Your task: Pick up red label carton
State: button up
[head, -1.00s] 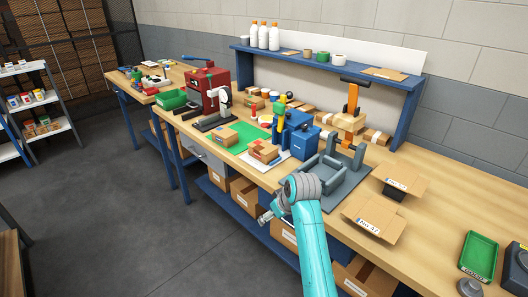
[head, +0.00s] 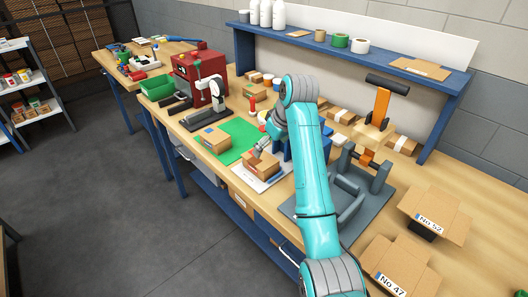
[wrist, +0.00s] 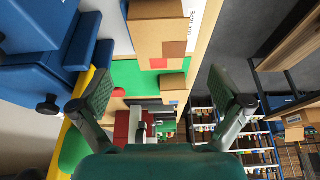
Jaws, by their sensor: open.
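A brown carton (head: 262,164) lies on a white sheet (head: 258,180) at the bench's front; in the wrist view this near carton (wrist: 158,32) shows a dull red-brown square label on its side. A second carton (head: 213,139) sits on the green mat (head: 240,133) to its left and shows a blue patch in the head view; a carton on the mat also appears in the wrist view (wrist: 172,82). My gripper (head: 262,147) is beside and above the near carton, partly hidden by my arm. In the wrist view my gripper (wrist: 163,92) is open, its fingers apart and empty.
Blue bins (wrist: 40,65) stand close beside my gripper in the wrist view. A red machine (head: 198,72) stands left on the bench and a grey fixture (head: 350,190) stands right. Two open flat cartons (head: 437,210) lie further right. A blue shelf (head: 350,55) runs behind.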

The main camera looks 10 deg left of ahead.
aim_at(262, 159)
jog(key=shift+w, duration=0.4)
jog(key=shift+w+a+f, duration=0.15)
jog(key=shift+w+f, duration=0.05)
jog(key=shift+f, duration=0.05)
jog(key=x, duration=0.4)
jog(key=shift+a+f, duration=0.1)
jog(key=shift+f, duration=0.2)
jog(key=shift+x, duration=2.6)
jog(key=shift+a, duration=0.15)
jog(key=shift+f, duration=0.2)
jog(key=shift+c, duration=0.3)
jog(key=c, duration=1.2)
jog(key=shift+o, duration=0.2)
